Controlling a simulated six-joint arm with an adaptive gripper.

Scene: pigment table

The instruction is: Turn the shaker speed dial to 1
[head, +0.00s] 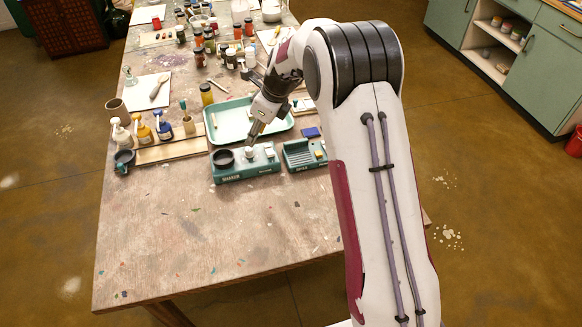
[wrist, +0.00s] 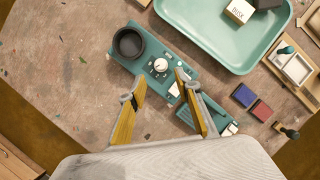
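The shaker is a teal box (head: 231,176) near the middle of the table. It also shows in the wrist view (wrist: 148,47), with a dark round cup holder (wrist: 129,42) at one end. Its speed dial is a small white round knob (wrist: 161,65) on the top face. The dial also shows in the head view (head: 250,153). Its scale and setting are too small to read. My gripper (wrist: 156,85) is open and empty, its yellow-padded fingers apart. In the wrist view the dial appears just beyond the gap between the fingertips. In the head view my gripper (head: 254,136) is just above the dial.
A second teal device (head: 303,163) stands close to the right of the shaker. A pale green tray (head: 226,128) lies behind. Pump bottles (head: 142,129) stand on a wooden strip at the left, with several jars farther back. The front of the table is clear.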

